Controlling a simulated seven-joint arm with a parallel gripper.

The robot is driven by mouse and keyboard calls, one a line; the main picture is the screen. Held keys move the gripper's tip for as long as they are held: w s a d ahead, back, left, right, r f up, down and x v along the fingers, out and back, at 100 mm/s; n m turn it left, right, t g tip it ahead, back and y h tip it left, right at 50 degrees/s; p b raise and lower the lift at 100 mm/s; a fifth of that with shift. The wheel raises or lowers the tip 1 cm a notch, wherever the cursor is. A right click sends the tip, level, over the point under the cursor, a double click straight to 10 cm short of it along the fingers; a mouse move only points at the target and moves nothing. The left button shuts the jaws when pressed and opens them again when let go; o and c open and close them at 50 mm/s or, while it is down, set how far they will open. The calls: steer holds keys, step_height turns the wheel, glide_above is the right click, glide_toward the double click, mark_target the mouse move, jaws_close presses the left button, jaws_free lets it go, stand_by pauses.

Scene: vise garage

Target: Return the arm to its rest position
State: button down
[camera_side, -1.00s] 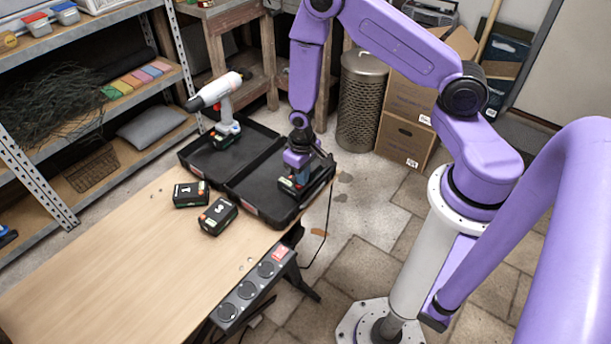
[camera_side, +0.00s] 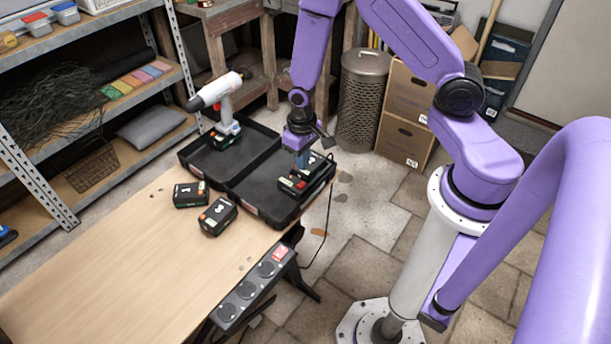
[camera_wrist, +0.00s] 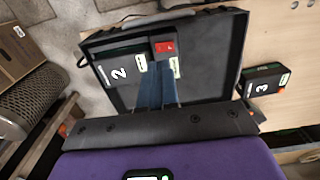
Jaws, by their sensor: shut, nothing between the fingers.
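My gripper (camera_side: 302,160) is shut and empty, pointing down above the right half of the open black case (camera_side: 262,196). Its blue fingers also show in the wrist view (camera_wrist: 160,88). Just below the fingertips, a black battery (camera_side: 299,184) with a red patch and pale label lies in the case.
A white and black drill (camera_side: 222,100) stands in the case's left half. Two batteries lie on the wooden table, one (camera_side: 190,194) left of the other (camera_side: 217,215). A power strip (camera_side: 255,287) is at the table edge. A metal bin (camera_side: 362,100) and cardboard boxes (camera_side: 405,140) stand behind.

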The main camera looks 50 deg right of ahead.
steer(key=shift+r, duration=0.55)
steer(key=s+a+r+n, duration=0.3)
steer(key=s+r, duration=0.1)
steer(key=r, duration=0.2)
steer(key=s+a+r+n, duration=0.3)
steer(key=s+a+r, duration=0.15)
steer(key=r, duration=0.25)
steer(key=s+d+r+n, duration=0.3)
steer(key=s+r+n, duration=0.3)
steer(key=s, duration=0.8)
step_height(320, 180, up, 3)
steer(key=shift+f+n, duration=0.15)
steer(key=shift+n, duration=0.15)
